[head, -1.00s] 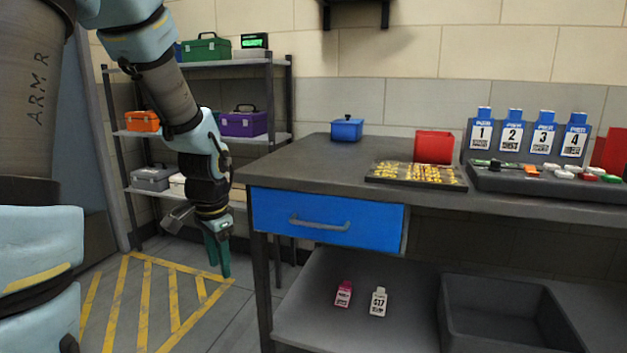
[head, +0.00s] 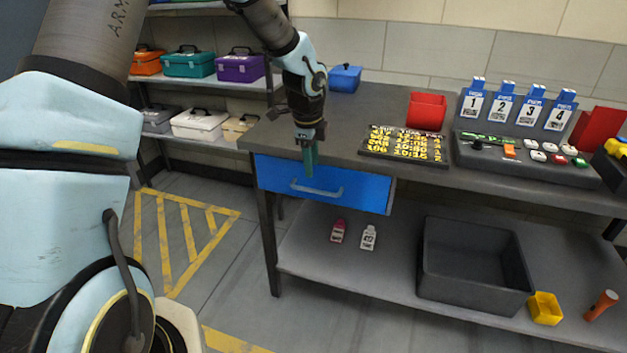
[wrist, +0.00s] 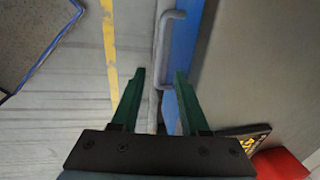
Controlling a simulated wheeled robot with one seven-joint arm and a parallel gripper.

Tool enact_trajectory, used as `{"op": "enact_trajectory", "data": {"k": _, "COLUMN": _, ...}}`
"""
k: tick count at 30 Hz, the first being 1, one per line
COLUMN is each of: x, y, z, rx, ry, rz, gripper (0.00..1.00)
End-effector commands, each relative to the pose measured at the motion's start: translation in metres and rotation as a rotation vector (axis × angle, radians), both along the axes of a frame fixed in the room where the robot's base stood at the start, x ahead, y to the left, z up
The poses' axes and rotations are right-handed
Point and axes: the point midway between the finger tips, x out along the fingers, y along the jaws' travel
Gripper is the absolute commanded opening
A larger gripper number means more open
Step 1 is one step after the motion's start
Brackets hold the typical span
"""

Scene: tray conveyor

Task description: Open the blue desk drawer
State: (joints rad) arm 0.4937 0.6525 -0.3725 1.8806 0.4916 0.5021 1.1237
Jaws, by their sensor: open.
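The blue desk drawer (head: 350,188) sits under the left part of the dark desk top and looks shut. Its grey bar handle (head: 318,191) runs across the front. My gripper (head: 310,172) has green fingers, points down and is open and empty, in front of the drawer's upper part and just above the handle in the head view. In the wrist view, the handle (wrist: 158,48) runs lengthwise along the blue drawer front (wrist: 184,45), and part of it lies between my two open fingertips (wrist: 160,76). I cannot tell how far below the fingertips the handle is.
The desk top (head: 345,130) carries a blue box (head: 345,79), a red bin (head: 426,111), a tray of yellow pieces (head: 405,145) and a control panel (head: 525,160). A lower shelf (head: 370,262) holds a grey crate (head: 470,290) and two small bottles. Floor in front is clear.

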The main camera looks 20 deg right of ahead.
Motion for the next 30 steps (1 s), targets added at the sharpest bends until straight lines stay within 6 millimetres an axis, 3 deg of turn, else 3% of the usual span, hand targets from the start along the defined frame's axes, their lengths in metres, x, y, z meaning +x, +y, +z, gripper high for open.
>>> {"op": "enact_trajectory", "data": {"k": 6, "x": 0.005, "y": -0.006, "z": -0.042, "rx": 0.001, "ry": 0.003, "rz": 0.001, "gripper": 0.45}}
{"op": "enact_trajectory", "data": {"k": 12, "x": 0.009, "y": -0.009, "z": -0.069, "rx": 0.001, "ry": 0.002, "rz": 0.0, "gripper": 0.45}}
{"op": "enact_trajectory", "data": {"k": 25, "x": 0.011, "y": -0.01, "z": -0.08, "rx": -0.002, "ry": 0.0, "rz": 0.003, "gripper": 0.45}}
{"op": "enact_trajectory", "data": {"k": 30, "x": 0.011, "y": -0.01, "z": -0.08, "rx": -0.001, "ry": 0.001, "rz": 0.003, "gripper": 0.28}}
